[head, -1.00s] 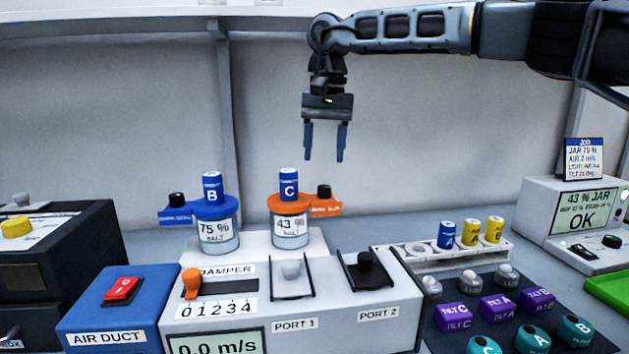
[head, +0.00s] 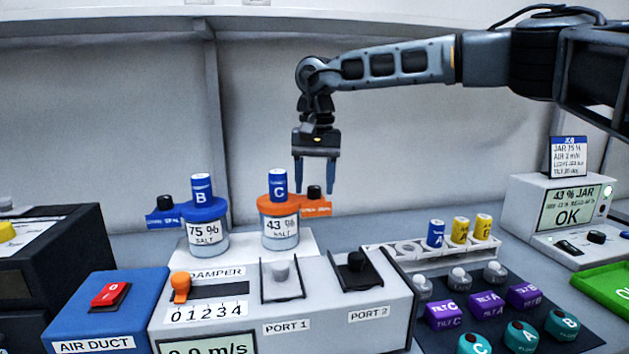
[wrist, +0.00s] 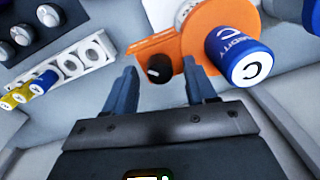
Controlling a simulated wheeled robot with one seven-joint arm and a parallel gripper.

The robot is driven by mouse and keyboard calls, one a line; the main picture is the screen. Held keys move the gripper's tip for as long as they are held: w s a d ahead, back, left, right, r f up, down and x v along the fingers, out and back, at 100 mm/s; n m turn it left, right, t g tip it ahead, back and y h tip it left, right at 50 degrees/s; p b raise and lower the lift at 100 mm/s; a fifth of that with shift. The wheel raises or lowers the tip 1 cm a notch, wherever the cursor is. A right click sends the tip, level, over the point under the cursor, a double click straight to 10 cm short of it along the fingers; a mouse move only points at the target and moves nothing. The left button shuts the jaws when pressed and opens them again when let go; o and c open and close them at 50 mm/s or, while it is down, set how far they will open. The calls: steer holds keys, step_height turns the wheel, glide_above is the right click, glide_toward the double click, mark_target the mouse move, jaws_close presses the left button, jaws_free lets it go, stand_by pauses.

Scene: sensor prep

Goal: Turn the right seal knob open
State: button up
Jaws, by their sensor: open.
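The right seal knob is a black knob (head: 314,192) on an orange arm (head: 316,208) that sticks out to the right of the 43 % salt jar (head: 280,232). The jar has an orange lid and a blue C sensor (head: 280,185) standing in it. My gripper (head: 316,190) points down with its fingers open, above and around the knob's place in the head view.
The 75 % salt jar (head: 207,237) with its blue lid, B sensor and left knob (head: 165,203) stands to the left. The damper and port box (head: 290,325) is in front. A sensor rack (head: 375,252) stands to the right.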

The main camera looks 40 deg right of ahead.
jaws_close()
stand_by(0.3)
steer(key=shift+m, duration=0.3)
steer(key=m+p, duration=0.1)
steer(key=m, duration=0.3)
steer(key=shift+r, duration=0.1)
steer(key=m, duration=0.4)
steer(key=shift+m, duration=0.4)
steer(key=m, duration=0.4)
steer(key=shift+m, duration=2.3)
